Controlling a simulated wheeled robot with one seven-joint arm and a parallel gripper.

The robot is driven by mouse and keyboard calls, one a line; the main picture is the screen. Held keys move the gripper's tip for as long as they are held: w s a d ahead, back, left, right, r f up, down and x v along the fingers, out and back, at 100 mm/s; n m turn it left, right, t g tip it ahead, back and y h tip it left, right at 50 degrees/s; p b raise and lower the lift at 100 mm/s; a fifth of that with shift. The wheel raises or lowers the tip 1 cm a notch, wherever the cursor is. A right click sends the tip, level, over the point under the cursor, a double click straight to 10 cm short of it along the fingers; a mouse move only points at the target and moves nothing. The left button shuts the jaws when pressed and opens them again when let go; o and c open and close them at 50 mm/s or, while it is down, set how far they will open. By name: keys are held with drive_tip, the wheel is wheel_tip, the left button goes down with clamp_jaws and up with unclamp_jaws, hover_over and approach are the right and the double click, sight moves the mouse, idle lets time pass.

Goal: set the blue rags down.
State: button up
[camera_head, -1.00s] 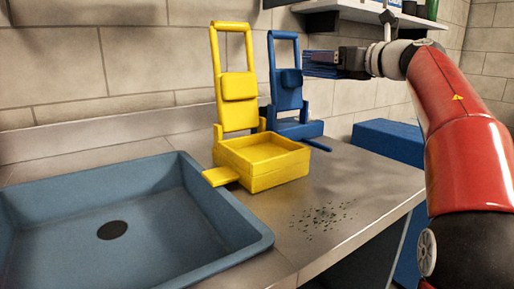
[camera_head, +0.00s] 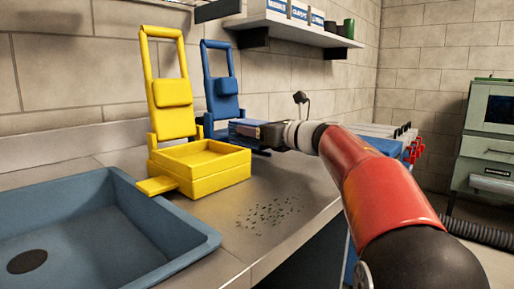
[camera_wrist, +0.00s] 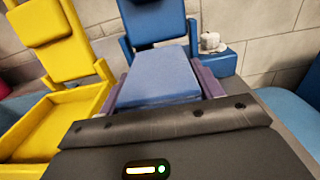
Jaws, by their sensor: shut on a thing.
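My gripper (camera_head: 262,131) is shut on the blue rags (camera_wrist: 160,76), a flat folded blue stack between the two fingers in the wrist view. The rags also show as a thin blue strip (camera_head: 244,126) in the head view. They are held low in front of the blue stand (camera_head: 222,88), which has a tall handle and an upright back. The blue stand also shows beyond the rags in the wrist view (camera_wrist: 155,22). The rags and my gripper hide most of its base, and I cannot tell whether the rags touch it.
A yellow stand (camera_head: 172,92) with an open yellow tray (camera_head: 205,184) is left of my gripper. A blue-grey sink basin (camera_head: 110,235) is at the left. Dark specks (camera_head: 268,212) lie on the metal counter (camera_head: 235,240). A wall shelf (camera_head: 298,32) is above.

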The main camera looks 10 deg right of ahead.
sight(257, 143)
drive_tip(key=shift+f+b, duration=0.35)
drive_tip(key=shift+f, duration=1.5)
drive_tip(key=shift+f, duration=0.1)
drive_tip(key=o, duration=1.2)
drive_tip(key=b+v, duration=0.1)
drive_tip(key=v, duration=1.1)
